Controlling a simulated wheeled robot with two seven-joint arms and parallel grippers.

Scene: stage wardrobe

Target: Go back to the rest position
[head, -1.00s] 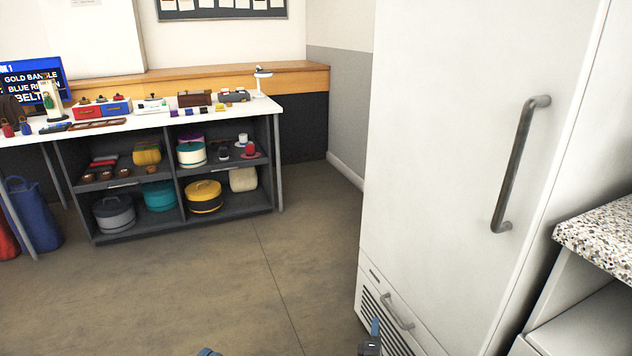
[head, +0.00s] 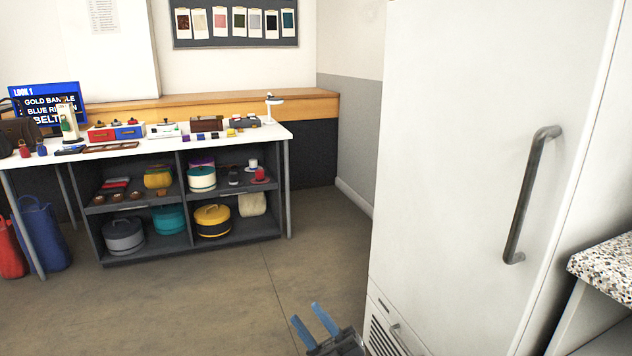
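My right gripper (head: 314,325) shows at the bottom edge, low over the floor and just left of the tall white cabinet's base. Its two blue fingers stand apart with nothing between them, so it is open and empty. My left gripper is not in this view. No object of the task shows in either gripper.
A tall white cabinet (head: 470,150) with a grey handle (head: 527,195) fills the right side. A speckled counter (head: 605,268) stands at the far right. A white table (head: 270,133) with accessories and a dark shelf unit (head: 250,229) stands at the back left. The floor (head: 200,300) between is clear.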

